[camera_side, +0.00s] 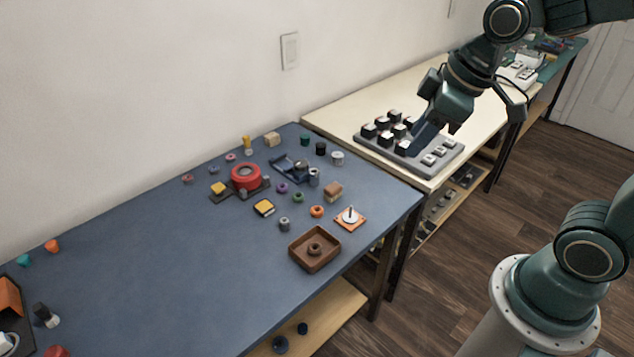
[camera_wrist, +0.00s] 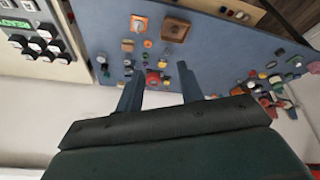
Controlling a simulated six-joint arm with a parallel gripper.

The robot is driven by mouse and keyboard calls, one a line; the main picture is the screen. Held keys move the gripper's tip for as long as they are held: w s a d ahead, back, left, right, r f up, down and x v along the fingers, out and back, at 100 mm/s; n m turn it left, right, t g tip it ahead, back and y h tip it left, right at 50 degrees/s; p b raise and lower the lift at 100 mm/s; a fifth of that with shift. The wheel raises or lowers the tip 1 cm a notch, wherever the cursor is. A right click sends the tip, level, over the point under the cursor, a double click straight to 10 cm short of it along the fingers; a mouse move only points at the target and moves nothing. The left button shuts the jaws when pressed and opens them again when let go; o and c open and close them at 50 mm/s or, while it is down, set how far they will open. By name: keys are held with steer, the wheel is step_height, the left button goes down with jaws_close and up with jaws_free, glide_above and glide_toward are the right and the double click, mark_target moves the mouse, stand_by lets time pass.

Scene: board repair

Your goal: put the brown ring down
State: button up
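A small brown ring (camera_side: 315,247) lies inside a square brown tray (camera_side: 300,262) near the front right part of the blue table. In the wrist view the tray (camera_wrist: 165,36) is at the top, with the ring (camera_wrist: 175,28) a small darker spot in it. My gripper (camera_side: 437,135) is above the cream table, over a grey rack, well away to the upper right of the tray. In the wrist view the two fingers of my gripper (camera_wrist: 160,88) stand wide apart with nothing visible between them.
The grey rack (camera_side: 440,160) holds several dark and white blocks below my gripper. An orange plate with a white disc and peg (camera_side: 350,217) is beside the tray. A red round thing (camera_side: 246,176) and several small coloured rings stand behind. The blue table's left middle is clear.

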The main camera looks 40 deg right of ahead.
steer(key=s+d+r+m+t+h, duration=0.1)
steer(key=s+m, duration=0.4)
steer(key=s, duration=0.5)
steer(key=shift+d+r, duration=0.55)
steer(key=shift+r, duration=0.8)
